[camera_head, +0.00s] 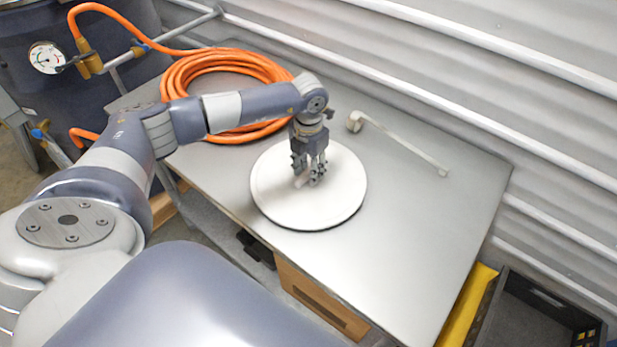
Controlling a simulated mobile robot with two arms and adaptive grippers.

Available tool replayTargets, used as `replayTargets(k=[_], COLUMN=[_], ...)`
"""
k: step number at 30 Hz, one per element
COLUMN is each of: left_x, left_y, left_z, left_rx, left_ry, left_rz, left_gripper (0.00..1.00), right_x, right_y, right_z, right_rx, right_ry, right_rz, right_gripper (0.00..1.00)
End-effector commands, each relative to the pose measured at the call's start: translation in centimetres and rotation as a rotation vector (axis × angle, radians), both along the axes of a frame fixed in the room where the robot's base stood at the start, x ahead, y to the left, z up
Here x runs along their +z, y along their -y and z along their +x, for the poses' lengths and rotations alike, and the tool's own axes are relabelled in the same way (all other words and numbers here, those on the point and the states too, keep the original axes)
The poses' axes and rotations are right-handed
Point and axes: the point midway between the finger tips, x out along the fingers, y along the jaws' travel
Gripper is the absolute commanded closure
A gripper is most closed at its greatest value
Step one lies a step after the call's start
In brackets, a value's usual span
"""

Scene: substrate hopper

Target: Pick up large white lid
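The large white lid (305,208) is a round disc lying flat on the grey metal table, left of the table's middle. My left gripper (309,180) points down at the lid's centre, with its fingers around or just above a small pale knob there. The fingers hide most of the knob, so I cannot tell whether they grip it. The lid appears to rest on the table. My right gripper is not in view.
A coiled orange hose (222,72) lies behind my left arm on the table (405,255). A pale ladle-like tool (405,146) lies right of the lid. A corrugated wall with pipes runs behind. A dark crate (530,315) stands at lower right. The table's front right is clear.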

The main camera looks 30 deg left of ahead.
Motion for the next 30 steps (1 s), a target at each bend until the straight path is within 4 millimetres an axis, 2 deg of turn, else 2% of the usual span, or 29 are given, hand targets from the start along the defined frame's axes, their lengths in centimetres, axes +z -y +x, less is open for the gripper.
replayTargets(k=[1,2,6,18,24,26,30], left_x=[0.0,0.0,0.0,0.1,0.9,1.2,3.8], left_y=[0.0,0.0,0.0,0.0,0.0,0.0,-0.1], left_z=[0.0,0.0,0.0,0.0,0.0,0.2,0.2], left_rx=[0.0,0.0,0.0,0.0,0.0,0.0,-0.001], left_ry=[0.0,0.0,0.0,0.0,0.0,0.006,0.01], left_rz=[0.0,0.0,0.0,0.0,0.0,0.0,0.001], left_gripper=[0.63,0.68,1.0,1.0,1.0,1.0,1.0], right_x=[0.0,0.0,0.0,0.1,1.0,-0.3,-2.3], right_y=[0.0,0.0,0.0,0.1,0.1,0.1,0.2], right_z=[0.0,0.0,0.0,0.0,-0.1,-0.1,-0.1], right_rx=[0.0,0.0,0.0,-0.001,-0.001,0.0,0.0], right_ry=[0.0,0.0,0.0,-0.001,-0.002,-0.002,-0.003], right_rz=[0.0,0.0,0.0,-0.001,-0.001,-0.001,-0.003], right_gripper=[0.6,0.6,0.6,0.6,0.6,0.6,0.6])
